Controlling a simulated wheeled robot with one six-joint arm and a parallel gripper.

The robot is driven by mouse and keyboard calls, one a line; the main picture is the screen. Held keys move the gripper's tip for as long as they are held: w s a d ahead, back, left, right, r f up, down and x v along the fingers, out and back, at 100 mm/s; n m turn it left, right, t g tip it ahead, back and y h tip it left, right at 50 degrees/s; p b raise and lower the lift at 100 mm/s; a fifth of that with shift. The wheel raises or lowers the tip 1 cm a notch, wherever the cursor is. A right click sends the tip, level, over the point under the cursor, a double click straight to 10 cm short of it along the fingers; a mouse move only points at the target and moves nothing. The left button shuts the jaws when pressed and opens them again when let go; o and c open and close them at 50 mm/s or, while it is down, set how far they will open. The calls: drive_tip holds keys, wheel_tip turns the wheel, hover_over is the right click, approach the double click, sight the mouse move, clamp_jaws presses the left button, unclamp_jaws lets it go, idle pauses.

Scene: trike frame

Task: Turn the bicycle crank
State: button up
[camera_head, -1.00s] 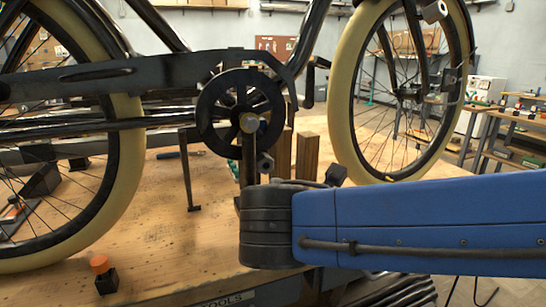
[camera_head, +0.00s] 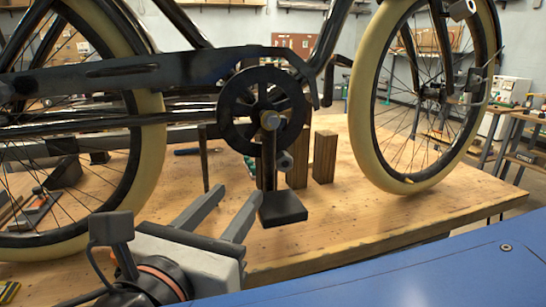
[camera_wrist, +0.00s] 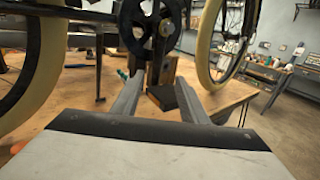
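The bicycle's black chainring (camera_head: 236,112) is at the middle of the head view. Its crank arm (camera_head: 268,165) hangs nearly straight down to a flat black pedal (camera_head: 284,209). My gripper (camera_head: 238,192) is open and empty, to the lower left of the pedal, with its two grey fingers pointing toward the crank. In the wrist view, the pedal (camera_wrist: 161,97) shows between and beyond the open fingers, with the chainring (camera_wrist: 140,28) above it. I see no contact between the fingers and the pedal or crank arm.
The rear wheel (camera_head: 150,160) is on the left and the front wheel (camera_head: 362,115) on the right. Wooden blocks (camera_head: 324,157) stand behind the crank on the wooden bench (camera_head: 350,215). Bench space right of the pedal is clear.

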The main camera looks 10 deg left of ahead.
sight(267, 155)
drive_tip(key=w, duration=1.7)
drive_tip(key=shift+d, duration=0.15)
drive_tip(key=shift+c, duration=0.4)
clamp_jaws()
